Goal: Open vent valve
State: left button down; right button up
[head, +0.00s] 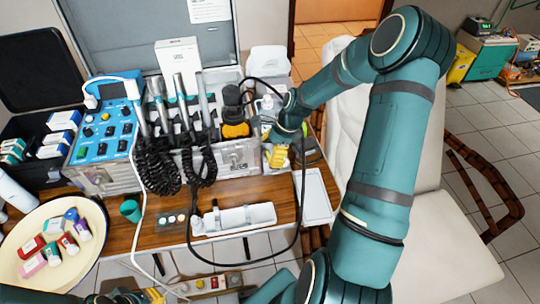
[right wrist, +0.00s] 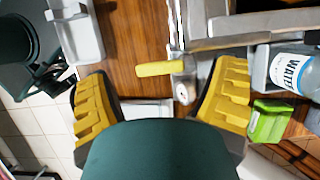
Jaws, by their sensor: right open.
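The vent valve shows in the right wrist view as a yellow lever handle (right wrist: 155,69) on a metal fitting, with a small round white gauge (right wrist: 183,93) beside it. It sits at the side of the metal dental unit. My right gripper (right wrist: 165,72) is open, its yellow fingers on either side of the handle, with no visible contact. In the head view my right gripper (head: 278,155) is at the right end of the unit (head: 225,156) and the valve cannot be made out. My left gripper (head: 154,295) shows only partly at the bottom edge; its jaws are unclear.
A water bottle (right wrist: 290,70) and a green box (right wrist: 269,121) stand close to the right finger in the wrist view. A white tray (head: 235,219) lies on the wooden table, with a black hose near it. A round tray (head: 25,215) holds several small boxes.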

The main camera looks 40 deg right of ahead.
jog(key=shift+w+a+f, duration=0.1)
jog(key=shift+a+f, duration=0.05)
jog(key=shift+f, duration=0.2)
jog(key=c, duration=1)
jog(key=shift+c, duration=1.4)
